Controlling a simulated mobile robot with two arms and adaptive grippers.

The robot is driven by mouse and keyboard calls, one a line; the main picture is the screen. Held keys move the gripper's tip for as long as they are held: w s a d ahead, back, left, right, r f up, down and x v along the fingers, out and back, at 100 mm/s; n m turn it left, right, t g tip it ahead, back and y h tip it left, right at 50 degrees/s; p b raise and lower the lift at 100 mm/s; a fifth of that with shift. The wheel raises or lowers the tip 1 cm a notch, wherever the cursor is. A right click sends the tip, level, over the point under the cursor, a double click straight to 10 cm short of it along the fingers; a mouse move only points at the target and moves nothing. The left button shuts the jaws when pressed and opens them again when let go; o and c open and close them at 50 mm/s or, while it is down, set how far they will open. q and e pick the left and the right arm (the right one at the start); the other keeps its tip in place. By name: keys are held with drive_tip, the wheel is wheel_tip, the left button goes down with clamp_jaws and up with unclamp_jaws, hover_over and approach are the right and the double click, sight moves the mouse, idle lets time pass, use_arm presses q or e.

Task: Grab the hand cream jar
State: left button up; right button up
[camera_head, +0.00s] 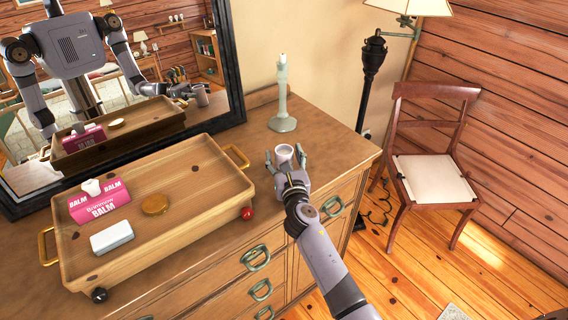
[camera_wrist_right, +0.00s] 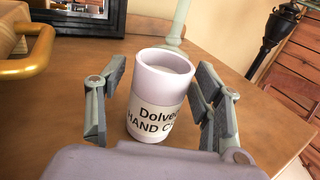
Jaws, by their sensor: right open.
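The hand cream jar (camera_head: 284,154) is a small pale lilac cup shape with a label. It stands upright on the wooden dresser top, to the right of the tray. In the right wrist view the jar (camera_wrist_right: 158,100) shows "HAND C..." on its label, the rest cut off by its curve. In the wrist view the open right gripper (camera_wrist_right: 160,105) shows a gap between each finger and the jar. My left gripper is not seen directly.
A wooden tray (camera_head: 225,190) with brass handles holds a pink balm box (camera_head: 98,200), a white bar (camera_head: 111,237) and a gold round tin (camera_head: 154,204). A pale green candlestick (camera_head: 282,95) stands behind the jar. The mirror (camera_head: 237,70) stands at the back left; a chair (camera_head: 435,140) is right.

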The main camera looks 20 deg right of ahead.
drive_tip(key=shift+w, duration=0.3)
drive_tip(key=shift+s, duration=0.1)
drive_tip(key=shift+c, duration=0.5)
clamp_jaws()
